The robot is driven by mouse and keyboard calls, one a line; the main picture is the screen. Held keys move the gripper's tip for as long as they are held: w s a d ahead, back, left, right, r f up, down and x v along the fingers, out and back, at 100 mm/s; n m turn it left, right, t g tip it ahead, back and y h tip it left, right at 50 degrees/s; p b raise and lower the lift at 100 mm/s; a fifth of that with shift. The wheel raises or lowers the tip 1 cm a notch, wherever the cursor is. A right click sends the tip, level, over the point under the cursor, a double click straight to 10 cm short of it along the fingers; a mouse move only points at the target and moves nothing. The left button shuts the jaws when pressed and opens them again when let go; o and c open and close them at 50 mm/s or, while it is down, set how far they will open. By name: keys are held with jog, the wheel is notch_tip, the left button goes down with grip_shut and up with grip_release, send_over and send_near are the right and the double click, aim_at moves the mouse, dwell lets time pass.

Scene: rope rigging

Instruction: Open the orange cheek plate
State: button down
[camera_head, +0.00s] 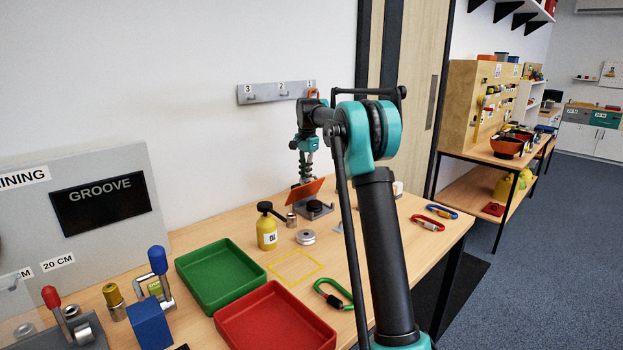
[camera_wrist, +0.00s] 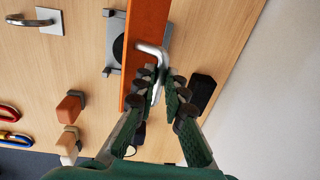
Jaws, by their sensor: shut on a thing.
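The orange cheek plate (camera_head: 304,190) stands tilted on a grey base (camera_head: 325,213) on the table. In the wrist view the plate (camera_wrist: 147,28) is seen nearly edge-on above the grey base (camera_wrist: 111,52) with its dark round part. A bent silver handle (camera_wrist: 151,49) sticks out from the plate. My gripper (camera_wrist: 160,84) is shut on this handle, with a fingertip on each side of it. In the head view my gripper (camera_head: 305,173) reaches down from above to the plate, and its fingertips are too small there to make out.
A yellow bottle (camera_head: 267,234) and a silver pulley wheel (camera_head: 305,237) stand nearby. Green (camera_head: 253,271) and red (camera_head: 328,333) trays lie in front. Red (camera_head: 428,223) and blue (camera_head: 442,211) carabiners lie to the right. A hook rail (camera_head: 262,94) is on the wall behind.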

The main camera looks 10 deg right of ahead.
jog(key=w+a+f, duration=0.1)
jog(key=w+a, duration=0.3)
jog(key=w, duration=0.1)
jog(key=shift+w+f, duration=0.25)
jog(key=shift+f, duration=0.1)
jog(key=shift+w+a+f, duration=0.1)
jog(key=shift+a+f, duration=0.1)
dwell(0.4)
jog(key=c, duration=1.6)
grip_release()
jog(key=shift+w+a+f, duration=0.1)
jog(key=shift+w+f, duration=0.05)
jog(key=shift+w, duration=0.05)
jog(key=shift+o, duration=0.2)
jog(key=shift+s+d, duration=0.1)
jog(key=shift+d, duration=0.1)
